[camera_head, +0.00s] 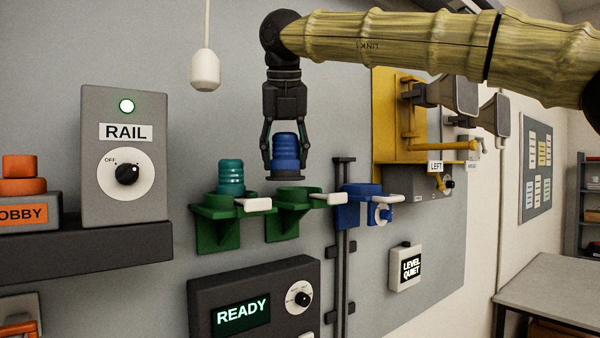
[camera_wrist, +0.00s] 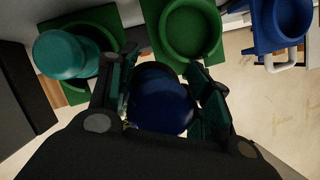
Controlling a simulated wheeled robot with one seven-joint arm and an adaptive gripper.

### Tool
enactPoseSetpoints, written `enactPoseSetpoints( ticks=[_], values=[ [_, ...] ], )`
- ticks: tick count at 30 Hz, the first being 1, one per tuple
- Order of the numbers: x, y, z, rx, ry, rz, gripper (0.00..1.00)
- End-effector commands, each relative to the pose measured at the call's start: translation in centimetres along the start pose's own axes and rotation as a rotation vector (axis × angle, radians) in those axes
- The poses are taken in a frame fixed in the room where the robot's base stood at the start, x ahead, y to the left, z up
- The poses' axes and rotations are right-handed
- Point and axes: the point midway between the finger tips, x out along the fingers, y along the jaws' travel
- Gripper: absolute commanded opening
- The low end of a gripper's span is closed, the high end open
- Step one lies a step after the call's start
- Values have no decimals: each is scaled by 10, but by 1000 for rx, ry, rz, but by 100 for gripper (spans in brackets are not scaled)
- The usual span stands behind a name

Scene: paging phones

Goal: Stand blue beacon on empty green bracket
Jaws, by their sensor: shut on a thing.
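The blue beacon (camera_head: 286,150) is ribbed and upright. My gripper (camera_head: 286,160) is shut on it and holds it just above the empty green bracket (camera_head: 289,199). In the wrist view the blue beacon (camera_wrist: 162,104) sits between the fingers (camera_wrist: 165,100), with the empty green bracket's round cup (camera_wrist: 188,30) ahead of it, toward the top. A teal beacon (camera_head: 231,178) stands in the other green bracket (camera_head: 214,213) to the left.
A blue bracket (camera_head: 357,213) on a dark vertical rail (camera_head: 343,270) is to the right. White levers stick out from the brackets. A grey RAIL box (camera_head: 125,190) is at left, a READY panel (camera_head: 255,300) below, and a hanging white pull (camera_head: 205,70) above. A yellow cabinet (camera_head: 398,100) is at right.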

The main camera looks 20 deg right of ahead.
Motion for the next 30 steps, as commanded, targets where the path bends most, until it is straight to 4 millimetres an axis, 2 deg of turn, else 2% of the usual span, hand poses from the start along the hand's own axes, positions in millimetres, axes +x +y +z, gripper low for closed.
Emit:
enactPoseSetpoints(
  ticks=[1,9,15,21,30],
  values=[
    [2,-4,11,2,3,-1,11],
    [26,-27,53,4,2,-1,11],
    [41,-40,78,4,1,-1,11],
    [49,-45,85,4,1,-1,11],
    [74,-45,74,3,1,-2,11]
  ],
)
